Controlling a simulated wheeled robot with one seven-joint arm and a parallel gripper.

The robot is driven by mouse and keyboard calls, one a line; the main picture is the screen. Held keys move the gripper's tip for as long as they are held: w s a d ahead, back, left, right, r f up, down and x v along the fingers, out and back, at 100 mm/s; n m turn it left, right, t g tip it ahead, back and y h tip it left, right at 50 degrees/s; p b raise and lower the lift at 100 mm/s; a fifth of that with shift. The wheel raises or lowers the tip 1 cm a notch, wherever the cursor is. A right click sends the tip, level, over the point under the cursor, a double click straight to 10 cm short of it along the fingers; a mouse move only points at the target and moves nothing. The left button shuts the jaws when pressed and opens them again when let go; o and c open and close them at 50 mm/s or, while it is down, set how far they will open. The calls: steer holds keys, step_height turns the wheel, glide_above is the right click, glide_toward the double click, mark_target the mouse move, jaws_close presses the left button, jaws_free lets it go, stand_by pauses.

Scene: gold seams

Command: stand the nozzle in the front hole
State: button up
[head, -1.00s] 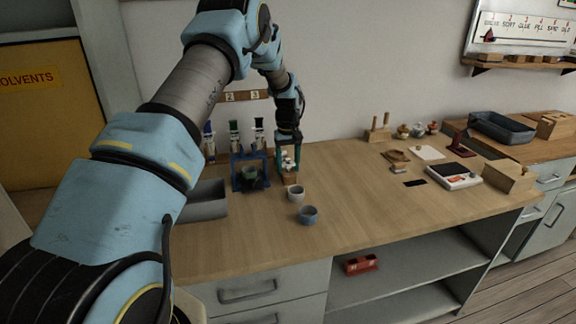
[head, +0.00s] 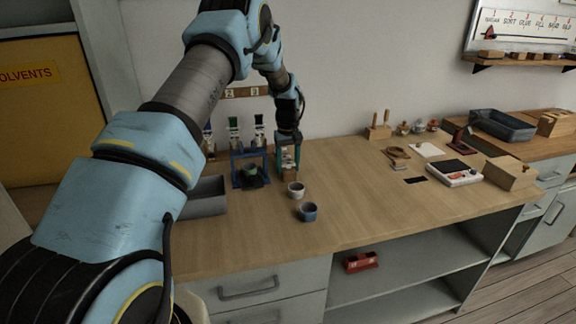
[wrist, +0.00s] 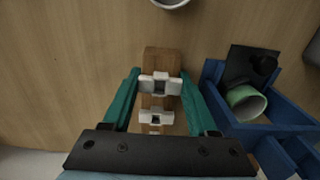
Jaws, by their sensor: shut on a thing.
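The nozzle appears to be the small white piece with a dark centre (wrist: 160,85) between my fingers in the wrist view. My gripper (wrist: 160,74) has its two teal fingers at either side of it, shut on it. A narrow wooden block (wrist: 161,58) lies directly below, and a second white piece (wrist: 155,118) sits behind, closer to the wrist. In the head view my gripper (head: 288,160) is over the block at the back of the bench. The front hole is hidden, and I cannot tell whether the nozzle is inside it.
A blue stand (wrist: 270,127) with a green cup (wrist: 245,103) is close beside my gripper. A white cup (head: 295,190) and a blue cup (head: 307,212) stand in front. A grey bin (head: 205,197) is to the left. The bench middle (head: 360,200) is clear.

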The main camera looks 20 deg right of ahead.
steer(key=shift+f, duration=0.25)
stand_by(0.4)
steer(key=o, duration=1.1)
steer(key=shift+c, duration=0.2)
steer(key=shift+r, duration=0.2)
steer(key=shift+r+p, duration=1.25)
steer(key=shift+r, duration=1.1)
